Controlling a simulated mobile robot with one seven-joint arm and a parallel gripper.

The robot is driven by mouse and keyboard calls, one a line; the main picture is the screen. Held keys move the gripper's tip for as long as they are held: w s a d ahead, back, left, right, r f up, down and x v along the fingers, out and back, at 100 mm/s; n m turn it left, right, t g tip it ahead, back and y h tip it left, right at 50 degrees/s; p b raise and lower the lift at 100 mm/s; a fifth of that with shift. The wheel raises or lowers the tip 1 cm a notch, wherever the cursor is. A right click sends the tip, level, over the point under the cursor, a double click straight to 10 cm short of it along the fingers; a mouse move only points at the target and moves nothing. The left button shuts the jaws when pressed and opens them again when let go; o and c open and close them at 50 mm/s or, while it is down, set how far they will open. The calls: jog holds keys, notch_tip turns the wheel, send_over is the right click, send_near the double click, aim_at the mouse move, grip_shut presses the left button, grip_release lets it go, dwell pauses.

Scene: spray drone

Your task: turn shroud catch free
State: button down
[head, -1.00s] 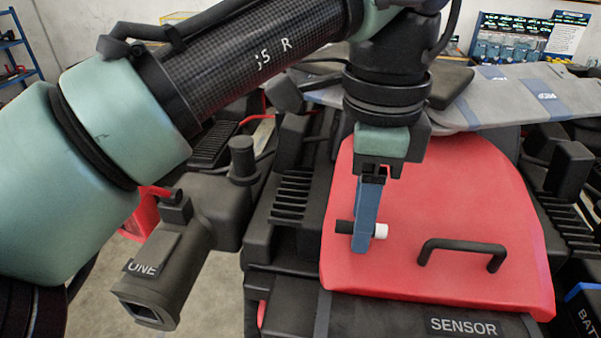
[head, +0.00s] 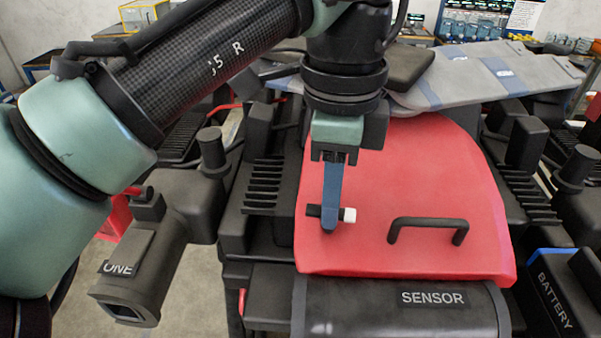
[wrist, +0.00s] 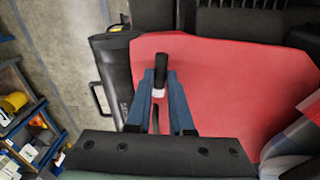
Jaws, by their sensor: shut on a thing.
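The shroud is a red curved cover (head: 400,180) on the drone's body, and it also shows in the wrist view (wrist: 230,75). The shroud catch is a short bar with a black end and a white end (head: 349,215), low on the shroud's left part. In the wrist view its black end (wrist: 160,65) points away from my gripper's base. My gripper (head: 330,222) points down onto the catch. Its blue fingers are shut on the catch, one on each side in the wrist view (wrist: 160,80). The middle of the catch is hidden by the fingers in the head view.
A black handle (head: 428,222) stands on the shroud right of the catch. A black panel marked SENSOR (head: 405,315) lies in front. A grey folded arm (head: 480,75) lies behind. A box marked BATTERY (head: 553,300) is at right, a nozzle-like part marked ONE (head: 140,270) at left.

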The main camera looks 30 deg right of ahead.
jog(key=m+p, duration=0.2)
jog(key=m, duration=0.1)
jog(key=shift+r+m, duration=0.1)
jog(key=shift+m, duration=0.2)
jog(key=m+p, duration=0.2)
jog(key=m, duration=0.2)
jog(key=shift+m, duration=0.5)
jog(key=m+p, duration=0.1)
jog(key=m, duration=0.2)
jog(key=shift+p, duration=0.4)
jog(key=m, duration=0.5)
jog(key=shift+p, duration=0.35)
jog(key=c, duration=0.7)
grip_release()
